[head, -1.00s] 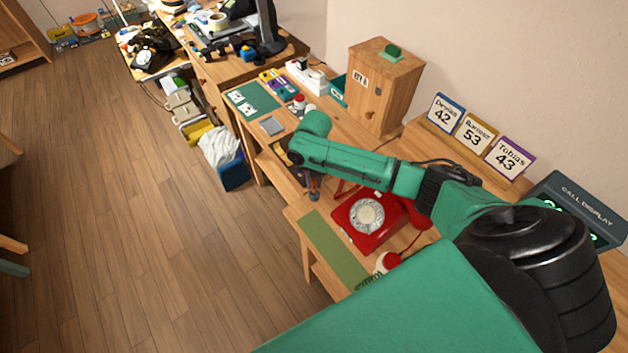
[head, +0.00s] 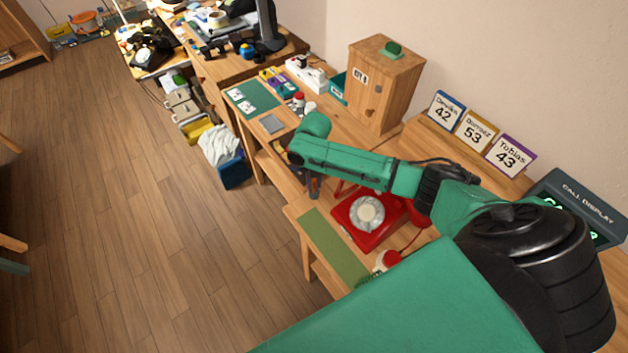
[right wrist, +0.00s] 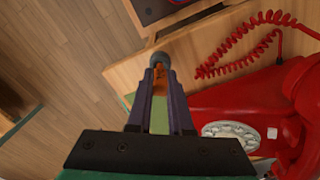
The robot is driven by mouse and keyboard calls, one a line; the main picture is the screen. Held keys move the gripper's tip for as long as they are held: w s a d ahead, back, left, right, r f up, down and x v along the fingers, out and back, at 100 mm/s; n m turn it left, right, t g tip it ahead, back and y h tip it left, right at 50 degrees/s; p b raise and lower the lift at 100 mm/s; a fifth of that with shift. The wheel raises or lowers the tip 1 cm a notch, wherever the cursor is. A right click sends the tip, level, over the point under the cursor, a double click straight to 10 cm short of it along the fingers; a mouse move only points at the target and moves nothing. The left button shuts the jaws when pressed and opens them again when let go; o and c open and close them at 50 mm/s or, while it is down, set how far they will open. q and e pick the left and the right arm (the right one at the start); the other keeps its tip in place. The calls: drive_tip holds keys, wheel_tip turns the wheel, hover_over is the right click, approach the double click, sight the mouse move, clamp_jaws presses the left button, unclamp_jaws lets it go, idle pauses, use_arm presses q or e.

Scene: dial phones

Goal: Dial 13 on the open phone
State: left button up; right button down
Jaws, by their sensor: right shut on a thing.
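The red dial phone (head: 362,232) with a white dial (head: 367,213) stands on the wooden desk; my right arm covers its back part. It also shows in the right wrist view (right wrist: 215,105), with its pale dial (right wrist: 232,132) partly cut off by my gripper and its red handset at the right edge. My right gripper (head: 314,188) is beyond the phone's left side, apart from the dial. In the right wrist view its fingers (right wrist: 160,85) are shut on a small orange tool with a round grey tip (right wrist: 159,60). My left gripper is out of view.
A call display (head: 585,205) shows green marks, partly hidden by my arm. Name cards (head: 476,132) read Tobias 43, 53 and 42. A green mat strip (head: 333,247) and a red-and-white item (head: 388,261) lie by the phone. A wooden cabinet (head: 385,85) stands behind. A black phone (head: 152,47) is far left.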

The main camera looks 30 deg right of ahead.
drive_tip(key=shift+f+b, duration=0.4)
drive_tip(key=shift+f, duration=0.35)
drive_tip(key=c, duration=0.8)
unclamp_jaws()
drive_tip(key=shift+o, duration=0.2)
drive_tip(key=shift+r, duration=0.15)
wheel_tip(320, 180, up, 14)
drive_tip(key=b, duration=0.1)
drive_tip(key=shift+r, duration=0.2)
